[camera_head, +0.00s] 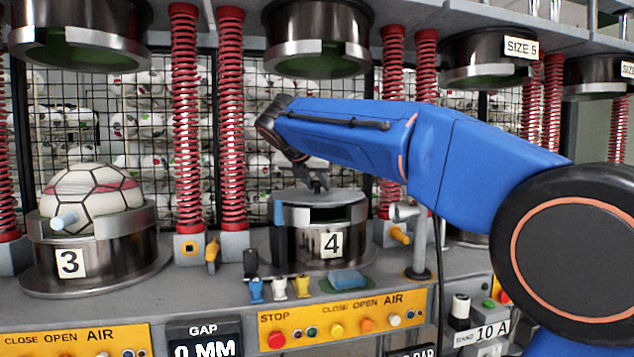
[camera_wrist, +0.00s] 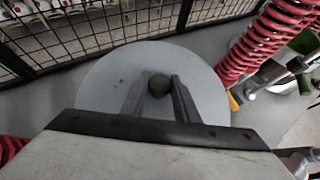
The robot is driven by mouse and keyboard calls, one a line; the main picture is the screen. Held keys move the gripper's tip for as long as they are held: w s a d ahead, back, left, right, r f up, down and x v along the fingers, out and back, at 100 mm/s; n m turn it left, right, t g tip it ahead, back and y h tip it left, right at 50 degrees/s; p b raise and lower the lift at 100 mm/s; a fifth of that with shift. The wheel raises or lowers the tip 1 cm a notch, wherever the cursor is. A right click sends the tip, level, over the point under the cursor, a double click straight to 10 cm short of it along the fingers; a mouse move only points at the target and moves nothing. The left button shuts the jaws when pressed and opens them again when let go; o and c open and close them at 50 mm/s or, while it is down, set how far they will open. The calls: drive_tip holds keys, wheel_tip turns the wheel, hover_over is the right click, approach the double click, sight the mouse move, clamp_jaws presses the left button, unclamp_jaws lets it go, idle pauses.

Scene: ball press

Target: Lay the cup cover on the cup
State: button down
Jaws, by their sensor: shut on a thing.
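The cup cover (camera_wrist: 110,90) is a flat grey disc with a dark round knob at its middle, seen from above in the wrist view. My gripper (camera_wrist: 160,92) is shut on that knob, with one finger on each side. In the head view the cover (camera_head: 300,196) is level at the top of the metal cup marked 4 (camera_head: 296,245), under my gripper (camera_head: 318,186). I cannot tell whether the cover touches the rim or hangs just above it. The cup's front notch shows dark below the cover. In the wrist view the disc hides the cup.
Red springs (camera_head: 230,120) flank the cup, and an upper press ring (camera_head: 318,40) hangs above. A ball sits in cup 3 (camera_head: 100,262) at left. Small yellow and blue fittings, a blue sponge (camera_head: 346,281) and button panels (camera_head: 345,325) lie in front. A wire mesh stands behind.

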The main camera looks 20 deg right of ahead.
drive_tip(key=shift+f, duration=0.25)
drive_tip(key=c, duration=1.3)
unclamp_jaws()
drive_tip(key=shift+f, duration=0.1)
drive_tip(key=v, duration=1.7)
drive_tip(key=shift+s+a, duration=0.15)
drive_tip(key=shift+s, duration=0.1)
